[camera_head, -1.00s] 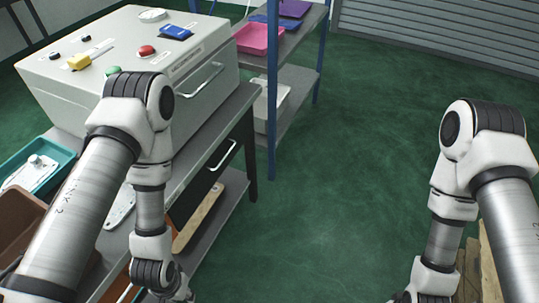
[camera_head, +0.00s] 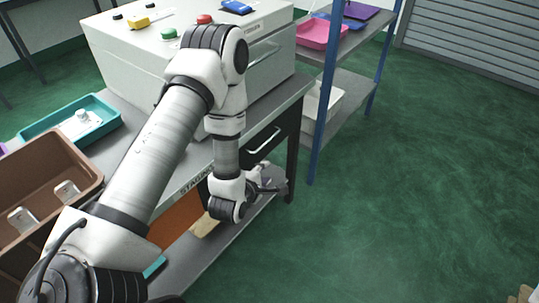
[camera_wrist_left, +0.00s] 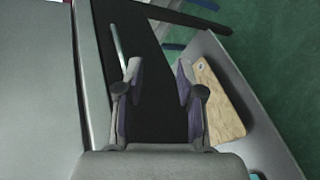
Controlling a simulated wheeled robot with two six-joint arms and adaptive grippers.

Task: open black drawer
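The black drawer (camera_head: 258,151) sits under the grey worktop and looks shut. Its silver bar handle (camera_head: 264,142) shows on its front. In the left wrist view the handle (camera_wrist_left: 117,46) lies ahead of the left-hand finger, not between the fingers, and the drawer's black front (camera_wrist_left: 150,70) fills the middle. My left gripper (camera_head: 272,184) is just below the handle in the head view. In the wrist view the left gripper (camera_wrist_left: 158,70) is open, with nothing between its fingers. I cannot tell if a finger touches the handle. My right gripper is not in view.
A grey machine (camera_head: 130,62) with coloured buttons stands on the worktop. A teal tray (camera_head: 40,131) and a brown bin (camera_head: 88,152) are at left. A wooden board (camera_wrist_left: 220,105) lies on the lower shelf. A blue shelf post (camera_head: 325,95) stands right of the table.

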